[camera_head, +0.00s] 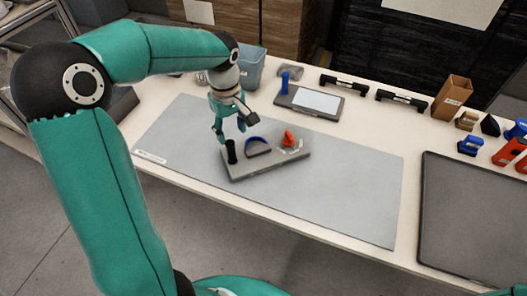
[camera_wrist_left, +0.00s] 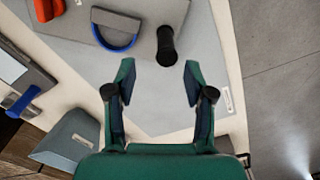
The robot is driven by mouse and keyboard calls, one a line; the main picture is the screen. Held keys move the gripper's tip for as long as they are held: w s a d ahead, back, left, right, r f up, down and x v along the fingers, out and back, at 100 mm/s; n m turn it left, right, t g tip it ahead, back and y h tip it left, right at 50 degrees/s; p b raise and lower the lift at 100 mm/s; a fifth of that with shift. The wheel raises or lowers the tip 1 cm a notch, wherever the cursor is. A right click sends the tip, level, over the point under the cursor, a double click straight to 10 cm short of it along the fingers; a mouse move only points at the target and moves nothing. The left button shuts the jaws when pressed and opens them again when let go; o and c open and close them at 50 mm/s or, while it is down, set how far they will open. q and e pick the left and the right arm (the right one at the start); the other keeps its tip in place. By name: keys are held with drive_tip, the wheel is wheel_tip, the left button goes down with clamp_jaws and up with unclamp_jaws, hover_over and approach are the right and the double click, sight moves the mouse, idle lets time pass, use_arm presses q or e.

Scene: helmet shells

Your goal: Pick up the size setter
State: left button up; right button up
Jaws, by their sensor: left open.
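A grey block (camera_head: 262,170) lies on the grey mat and bears a black upright cylinder (camera_head: 231,152), a blue-rimmed half-round piece (camera_head: 258,146) and an orange-red piece (camera_head: 289,139). I cannot tell which of these is the size setter. My left gripper (camera_head: 231,127) is open and empty, just above the black cylinder end of the block. In the left wrist view, my left gripper (camera_wrist_left: 158,78) has its fingers apart, with the black cylinder (camera_wrist_left: 166,46) just beyond their tips and the half-round piece (camera_wrist_left: 117,31) to the left. My right gripper is not in view.
The grey mat (camera_head: 350,205) is clear right of the block. Behind it are a blue-grey bin (camera_head: 250,66), a dark tray with a white panel (camera_head: 310,101) and black handles (camera_head: 344,84). A dark mat (camera_head: 475,215) lies at right, with small blue and orange parts behind it.

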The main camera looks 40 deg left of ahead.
sight(230, 143)
use_arm(q)
wheel_tip(230, 143, down, 2)
drive_tip(key=shift+f, duration=0.15)
drive_tip(key=f, duration=0.2)
drive_tip(key=f+p, duration=0.1)
drive_tip(key=f, duration=0.1)
drive_tip(key=shift+s+a, duration=0.1)
drive_tip(key=shift+s, duration=0.3)
drive_tip(key=shift+f, duration=0.55)
clamp_jaws()
